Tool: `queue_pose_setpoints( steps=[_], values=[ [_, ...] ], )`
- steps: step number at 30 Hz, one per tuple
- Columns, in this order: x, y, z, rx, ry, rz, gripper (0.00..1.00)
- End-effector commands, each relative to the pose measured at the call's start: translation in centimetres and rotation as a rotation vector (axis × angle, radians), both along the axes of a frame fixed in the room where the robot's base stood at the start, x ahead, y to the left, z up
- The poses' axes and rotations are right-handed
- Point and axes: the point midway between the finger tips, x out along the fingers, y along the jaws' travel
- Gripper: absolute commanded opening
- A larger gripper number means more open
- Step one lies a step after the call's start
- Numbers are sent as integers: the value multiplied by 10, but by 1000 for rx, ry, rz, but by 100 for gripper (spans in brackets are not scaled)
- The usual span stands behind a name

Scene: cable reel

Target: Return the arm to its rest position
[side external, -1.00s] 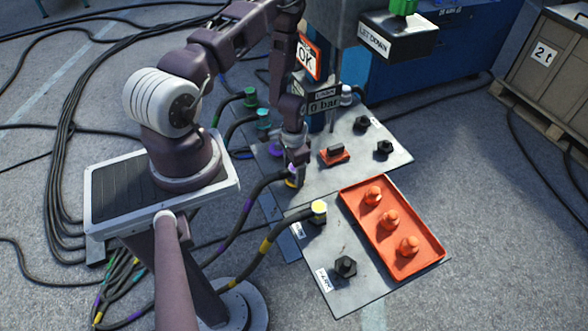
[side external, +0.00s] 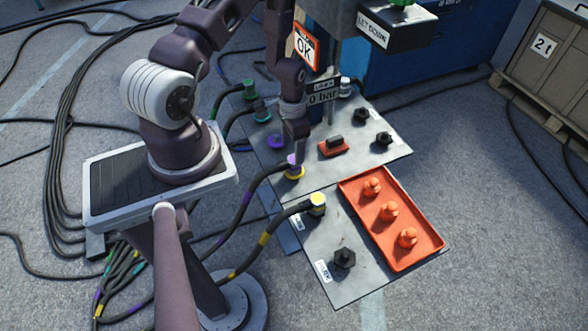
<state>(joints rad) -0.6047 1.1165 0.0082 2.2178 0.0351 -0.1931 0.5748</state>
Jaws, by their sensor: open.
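My gripper (side external: 295,150) points down above the purple-banded cable connector (side external: 294,161) on the left part of the grey panel (side external: 240,146). It is open, and I see no object between its fingers, though they are small and dark here. The purple connector sits over a yellow ring (side external: 294,173), with its cable running down to the left. My arm reaches over from its base plate at the left.
A yellow-capped cable plug (side external: 317,202) stands on the front plate (side external: 318,289). A red tray (side external: 436,247) holds several orange plugs. Black knobs (side external: 344,257) rise from the panel.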

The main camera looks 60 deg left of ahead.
Motion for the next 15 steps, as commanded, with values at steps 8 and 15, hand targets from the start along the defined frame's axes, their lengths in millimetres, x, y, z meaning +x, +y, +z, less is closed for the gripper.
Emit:
queue_pose_setpoints(
  steps=[8,15],
  values=[
    [55,-12,81,65,-203,40,67],
    [77,-72,253,115,-469,73,67]
  ],
)
